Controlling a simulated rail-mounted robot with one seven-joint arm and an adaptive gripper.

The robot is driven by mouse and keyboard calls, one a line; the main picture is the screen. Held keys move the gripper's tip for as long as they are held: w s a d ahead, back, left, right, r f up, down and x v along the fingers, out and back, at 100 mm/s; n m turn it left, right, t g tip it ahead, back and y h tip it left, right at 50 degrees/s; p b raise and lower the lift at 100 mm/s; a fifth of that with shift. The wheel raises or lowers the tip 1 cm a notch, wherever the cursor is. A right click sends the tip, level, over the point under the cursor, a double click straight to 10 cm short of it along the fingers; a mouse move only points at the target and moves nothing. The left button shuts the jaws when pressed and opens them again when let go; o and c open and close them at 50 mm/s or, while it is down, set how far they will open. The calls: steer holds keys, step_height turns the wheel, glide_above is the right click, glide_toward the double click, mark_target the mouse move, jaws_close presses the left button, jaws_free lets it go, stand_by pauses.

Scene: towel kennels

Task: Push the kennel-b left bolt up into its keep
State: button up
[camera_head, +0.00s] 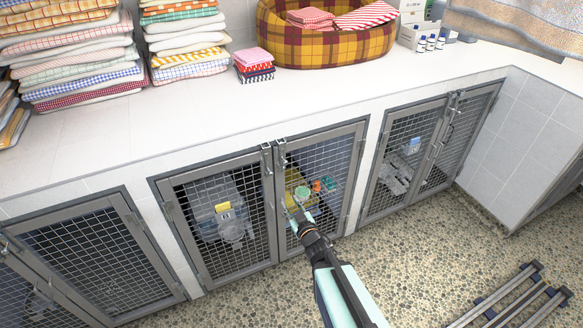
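The middle kennel has two grey mesh doors, a left door (222,213) and a right door (325,180), both standing closed. I take this to be kennel-b, but I can read no name on it. A small metal bolt (266,150) sits at the top of the left door's inner edge, beside a similar bolt (282,148) on the right door. How far each reaches into its keep is too small to tell. My gripper (295,213) is in front of the right door near the meeting edges, below and right of the left bolt. Its fingers are too small to judge.
A white counter (210,130) overhangs the kennels, with towel stacks (185,40) and a plaid pet bed (325,40) on it. More kennels stand left and right (415,160). A metal rack (510,300) lies on the pebbled floor at lower right.

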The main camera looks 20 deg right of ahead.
mark_target(271, 175)
steer(key=shift+t+y, duration=0.4)
steer(key=w+a+b, duration=0.1)
steer(key=w, duration=0.4)
steer(key=w+a+r+b, duration=0.1)
steer(key=w+b, duration=0.1)
steer(key=w, duration=0.4)
steer(key=w+a+b, duration=0.1)
steer(key=w+a, duration=0.1)
steer(key=w, duration=0.4)
steer(key=shift+w+r+b, duration=0.1)
steer(key=shift+r+b, duration=0.2)
steer(key=shift+b, duration=0.1)
steer(key=shift+c, duration=0.4)
jaws_close()
